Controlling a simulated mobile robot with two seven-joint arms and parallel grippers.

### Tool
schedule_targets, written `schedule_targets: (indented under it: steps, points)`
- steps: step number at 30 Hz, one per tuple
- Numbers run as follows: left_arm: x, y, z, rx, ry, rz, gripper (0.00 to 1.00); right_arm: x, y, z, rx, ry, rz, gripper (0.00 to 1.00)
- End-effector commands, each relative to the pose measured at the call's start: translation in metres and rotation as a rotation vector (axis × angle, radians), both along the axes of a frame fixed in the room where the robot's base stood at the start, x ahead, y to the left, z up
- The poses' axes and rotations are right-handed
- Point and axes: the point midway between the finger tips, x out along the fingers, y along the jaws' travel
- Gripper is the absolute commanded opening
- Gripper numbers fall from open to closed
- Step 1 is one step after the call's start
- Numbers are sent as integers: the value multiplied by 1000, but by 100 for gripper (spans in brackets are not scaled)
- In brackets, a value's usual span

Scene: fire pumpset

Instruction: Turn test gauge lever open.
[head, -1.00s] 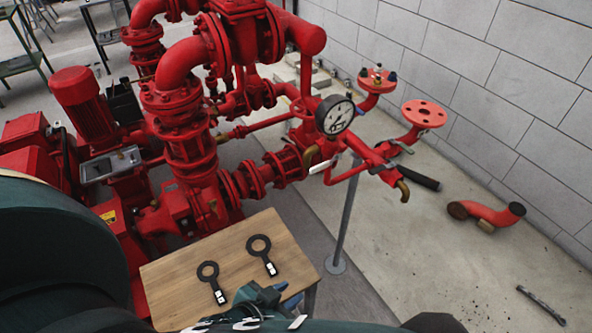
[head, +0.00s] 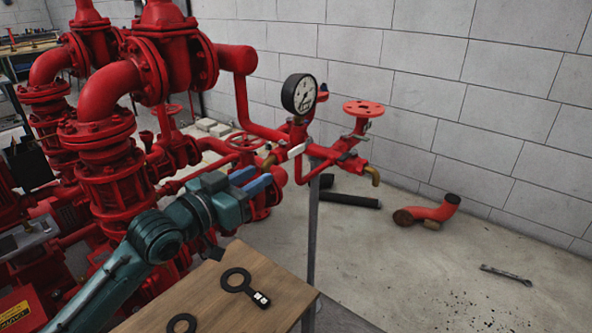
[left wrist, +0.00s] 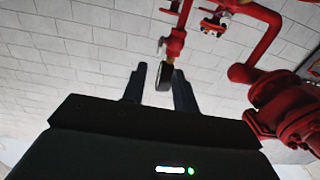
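The round black-rimmed test gauge (head: 299,94) stands upright on the red pipe in the head view. Below it is a short pale lever (head: 297,151), lying slanted by the pipe. My left gripper (head: 254,180), with blue fingers, is left of and below the lever, apart from it. In the left wrist view its two dark fingers (left wrist: 160,88) are spread with nothing gripped. That view looks upside down; the gauge (left wrist: 165,72) shows edge-on beyond the fingertips, with a small pale piece (left wrist: 161,45) by its neck, perhaps the lever. My right gripper is not in view.
Red pump pipework (head: 105,180) stands close beside my left arm. A wooden table (head: 215,300) with black ring tools (head: 238,281) is below. A grey post (head: 312,235) stands under the gauge pipe. Open floor lies to the right, with a loose red elbow (head: 430,212) and a wrench (head: 507,275).

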Motion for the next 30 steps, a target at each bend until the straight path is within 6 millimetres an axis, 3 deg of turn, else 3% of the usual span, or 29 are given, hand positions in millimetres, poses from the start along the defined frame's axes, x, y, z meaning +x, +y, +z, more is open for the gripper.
schedule_targets:
  steps: [8, 21, 30]
  points:
    - [22, -14, 6, -4, -10, -6, 29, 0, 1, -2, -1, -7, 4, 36]
    - [94, -62, 5, -1, -10, -6, 29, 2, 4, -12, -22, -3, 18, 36]
    - [111, -73, 5, 0, -9, -5, 29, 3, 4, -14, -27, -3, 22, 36]
